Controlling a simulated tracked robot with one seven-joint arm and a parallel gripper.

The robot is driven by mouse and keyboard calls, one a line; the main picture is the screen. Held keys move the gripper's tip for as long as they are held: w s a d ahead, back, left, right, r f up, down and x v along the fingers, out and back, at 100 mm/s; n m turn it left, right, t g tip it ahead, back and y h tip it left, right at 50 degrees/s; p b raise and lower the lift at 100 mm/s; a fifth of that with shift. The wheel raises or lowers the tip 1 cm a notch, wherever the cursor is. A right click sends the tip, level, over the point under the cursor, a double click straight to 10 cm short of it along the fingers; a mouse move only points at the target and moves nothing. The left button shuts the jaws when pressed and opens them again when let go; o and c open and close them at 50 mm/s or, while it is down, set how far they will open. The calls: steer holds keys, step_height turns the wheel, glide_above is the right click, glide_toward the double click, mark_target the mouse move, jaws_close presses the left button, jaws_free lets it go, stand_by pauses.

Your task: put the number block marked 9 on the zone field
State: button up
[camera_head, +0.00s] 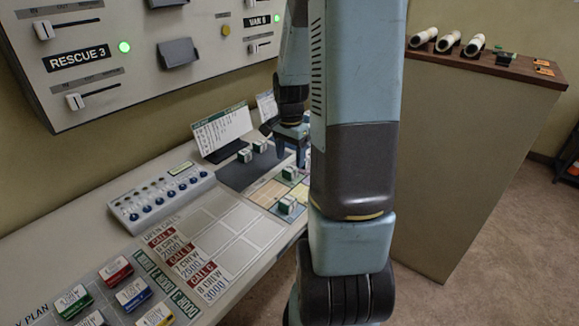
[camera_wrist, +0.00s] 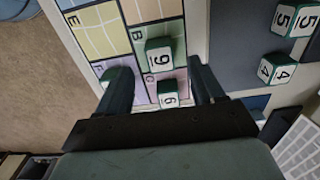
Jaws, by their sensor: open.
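My gripper (camera_head: 291,152) hangs over the far part of the coloured zone map (camera_head: 265,193). In the wrist view its fingers (camera_wrist: 157,68) are apart with nothing gripped. A white and green block reading 9 (camera_wrist: 159,57) stands on the map's green zone, by the letter B, in line with the gap between the fingertips. A block reading 6 (camera_wrist: 168,96) stands on the pink zone C, nearer the palm in the picture. The map's lettered fields (camera_wrist: 97,27) show around them. I cannot tell the fingers' height above the blocks. Part of the map is hidden behind my arm in the head view.
Blocks reading 5 (camera_wrist: 291,20) and 4 (camera_wrist: 276,68) stand on the dark mat (camera_head: 236,176) beside the map. A switch box (camera_head: 160,197), a standing card (camera_head: 221,130) and coloured tags (camera_head: 132,294) share the desk. A panel (camera_head: 150,50) overhangs the back.

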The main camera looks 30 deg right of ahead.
mark_target(290, 168)
steer(key=s+a+r+n+t, duration=0.1)
steer(key=s+a+r+n, duration=0.3)
steer(key=r, duration=0.5)
steer(key=s+a+r+n+t, duration=0.1)
steer(key=s+a+r+n, duration=0.1)
steer(key=a+r, duration=0.45)
steer(key=s+a+r+n+t, duration=0.1)
steer(key=s+a+r+n, duration=0.2)
steer(key=s+n, duration=0.1)
steer(key=s+a+r+n+t, duration=0.2)
steer(key=s+a+r+n, duration=0.1)
steer(key=s, duration=0.4)
steer(key=shift+r+n+t, duration=0.3)
steer(key=shift+r+n, duration=0.2)
steer(key=shift+r, duration=0.15)
